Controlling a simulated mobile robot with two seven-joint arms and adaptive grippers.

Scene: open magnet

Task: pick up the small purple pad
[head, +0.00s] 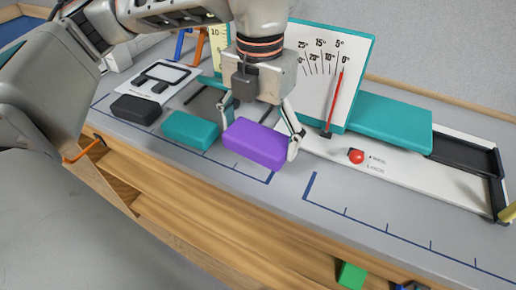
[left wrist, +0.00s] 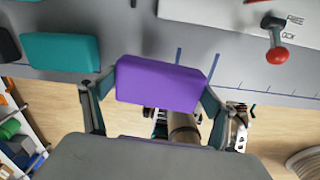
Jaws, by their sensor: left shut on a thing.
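The small purple pad (head: 255,144) is a rounded block near the middle of the head view. It also shows in the left wrist view (left wrist: 159,84), between my left gripper's two fingers. My left gripper (head: 262,135) comes down from above and is shut on the purple pad, one finger at each end. Whether the pad touches the table or is just above it, I cannot tell. My right gripper is not clearly in view.
A teal pad (head: 191,130) and a black pad (head: 136,109) lie to the left on the grey table (head: 330,222). A dial board (head: 318,75) with a red needle stands behind, beside a teal platform (head: 390,122). A red knob (head: 356,156) is to the right.

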